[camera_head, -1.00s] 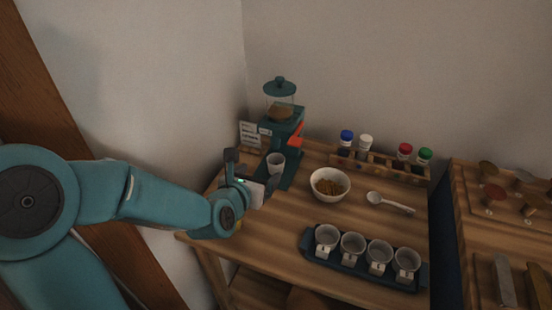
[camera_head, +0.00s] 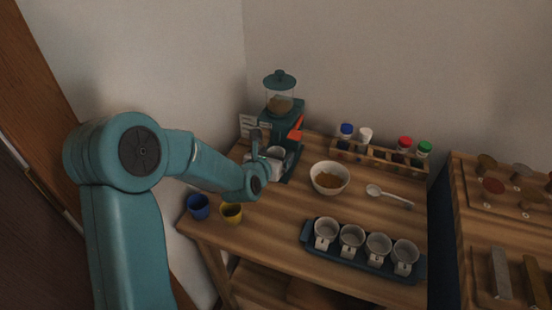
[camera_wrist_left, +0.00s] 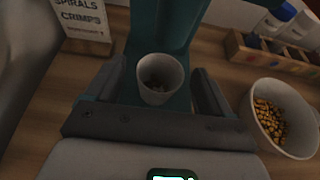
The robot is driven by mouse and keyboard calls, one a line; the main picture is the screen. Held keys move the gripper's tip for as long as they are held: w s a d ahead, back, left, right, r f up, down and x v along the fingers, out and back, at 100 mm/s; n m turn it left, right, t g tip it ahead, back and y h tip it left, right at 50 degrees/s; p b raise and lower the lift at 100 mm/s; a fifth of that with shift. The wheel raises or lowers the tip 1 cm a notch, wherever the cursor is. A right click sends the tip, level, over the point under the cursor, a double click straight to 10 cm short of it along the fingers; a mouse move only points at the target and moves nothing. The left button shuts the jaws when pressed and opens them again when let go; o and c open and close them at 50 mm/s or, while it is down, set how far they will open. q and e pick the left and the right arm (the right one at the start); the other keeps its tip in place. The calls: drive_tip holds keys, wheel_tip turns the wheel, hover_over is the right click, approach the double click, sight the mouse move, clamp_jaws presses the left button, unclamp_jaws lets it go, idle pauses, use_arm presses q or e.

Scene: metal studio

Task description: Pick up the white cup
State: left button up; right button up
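The white cup (camera_wrist_left: 158,92) stands upright on the base of the teal grinder (camera_head: 283,122), with dark contents inside. In the head view the cup (camera_head: 276,151) is partly hidden behind my left gripper (camera_head: 266,152). In the left wrist view the two dark fingers of my left gripper (camera_wrist_left: 160,78) lie apart, one on each side of the cup. A narrow gap shows between the cup and each finger, so the gripper looks open around it. My right gripper is not in view.
A white bowl (camera_head: 329,179) with brown pieces stands right of the grinder, beside a spoon (camera_head: 388,195). A blue tray (camera_head: 352,262) holds several cups in front. Blue (camera_head: 198,207) and yellow (camera_head: 231,212) cups stand left.

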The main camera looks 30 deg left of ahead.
use_arm(q)
drive_tip(key=c, duration=1.1)
drive_tip(key=shift+r, duration=0.15)
